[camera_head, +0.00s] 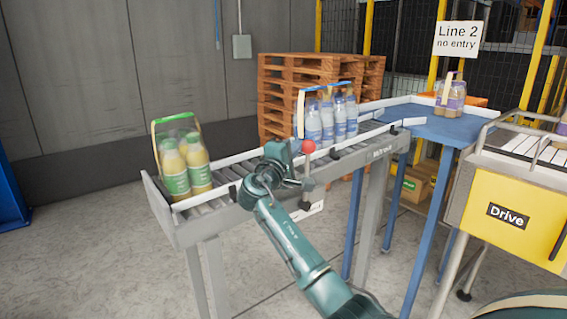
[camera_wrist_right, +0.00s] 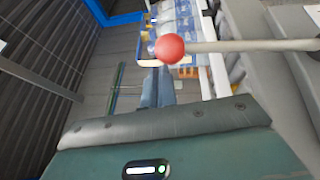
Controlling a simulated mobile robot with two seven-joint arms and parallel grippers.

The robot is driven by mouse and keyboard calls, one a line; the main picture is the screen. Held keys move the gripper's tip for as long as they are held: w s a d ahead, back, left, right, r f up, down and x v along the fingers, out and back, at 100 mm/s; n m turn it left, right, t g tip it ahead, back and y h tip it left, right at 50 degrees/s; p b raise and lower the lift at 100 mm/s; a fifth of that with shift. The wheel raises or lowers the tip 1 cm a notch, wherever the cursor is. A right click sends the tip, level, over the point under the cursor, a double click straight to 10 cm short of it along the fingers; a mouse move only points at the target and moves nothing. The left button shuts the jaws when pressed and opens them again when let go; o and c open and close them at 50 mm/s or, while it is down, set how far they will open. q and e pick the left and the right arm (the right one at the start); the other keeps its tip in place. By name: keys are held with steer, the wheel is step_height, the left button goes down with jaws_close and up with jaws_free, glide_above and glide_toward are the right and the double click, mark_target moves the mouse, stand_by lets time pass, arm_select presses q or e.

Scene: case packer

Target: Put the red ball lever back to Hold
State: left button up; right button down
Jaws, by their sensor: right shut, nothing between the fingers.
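The red ball (camera_head: 308,147) tops a thin lever rod (camera_head: 307,168) at the near side of the roller conveyor (camera_head: 228,187). In the head view the rod stands roughly upright. The wrist view shows the red ball (camera_wrist_right: 170,47) close by, with its pale rod (camera_wrist_right: 255,46) running to the right. My right gripper (camera_head: 295,148) is shut and empty, just left of the ball. Its fingers (camera_wrist_right: 159,75) point towards the ball in the wrist view; I cannot tell whether they touch it. The Hold marking is not readable. My left gripper is not in view.
A pack of yellow-green bottles (camera_head: 182,166) stands at the conveyor's left end and a pack of blue-white bottles (camera_head: 332,117) farther right. A yellow Drive cabinet (camera_head: 508,212) is at right; pallets (camera_head: 280,78) stand behind.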

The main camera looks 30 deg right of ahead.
mark_target(308, 146)
steer(key=d, duration=0.4)
steer(key=d+b, duration=0.1)
steer(key=d, duration=0.1)
steer(key=shift+w+r, duration=0.15)
steer(key=shift+w, duration=0.2)
steer(key=shift+w+d+b, duration=0.1)
steer(key=shift+d+b, duration=0.25)
steer(key=shift+d, duration=0.75)
